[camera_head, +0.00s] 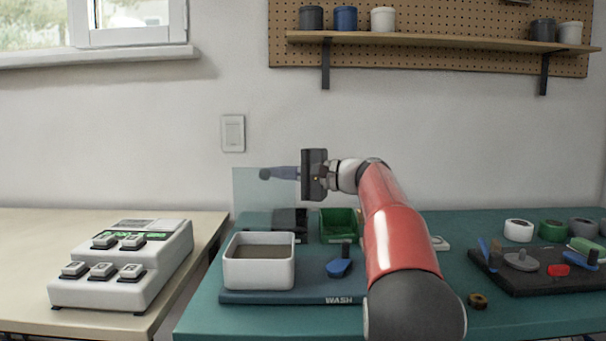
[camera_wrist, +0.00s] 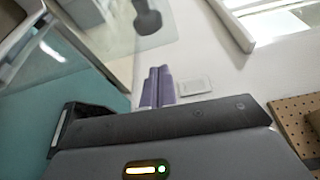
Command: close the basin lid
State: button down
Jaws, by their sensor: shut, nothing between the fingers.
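The basin (camera_head: 258,270) is a white, square-rimmed tub on the blue WASH mat, and its top is open. The lid (camera_head: 248,192) is a clear pane standing upright behind the basin. A dark knob (camera_head: 264,174) shows on it. In the wrist view the clear lid (camera_wrist: 95,25) fills the upper left, with the dark knob (camera_wrist: 147,18) near its edge. My gripper (camera_head: 283,173) points left at knob height, its fingers overlapping the pane's right part. In the wrist view my gripper's purple fingers (camera_wrist: 157,80) are together and empty, apart from the knob in the picture. I cannot tell whether they touch the pane.
A blue tool (camera_head: 340,267) lies on the WASH mat (camera_head: 310,297) right of the basin. A green bin (camera_head: 338,225) and a dark box (camera_head: 290,221) stand behind. A dark tray (camera_head: 530,283) with small parts is at right. A white button box (camera_head: 125,265) stands on the left table.

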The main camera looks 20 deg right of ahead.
aim_at(277, 175)
jog(key=shift+s+a+r+b, duration=0.1)
jog(key=shift+s+a+b, duration=0.3)
jog(key=shift+s, duration=0.5)
jog(key=shift+s+a+b, duration=0.25)
jog(key=shift+s+a, duration=0.25)
jog(key=shift+s, duration=0.35)
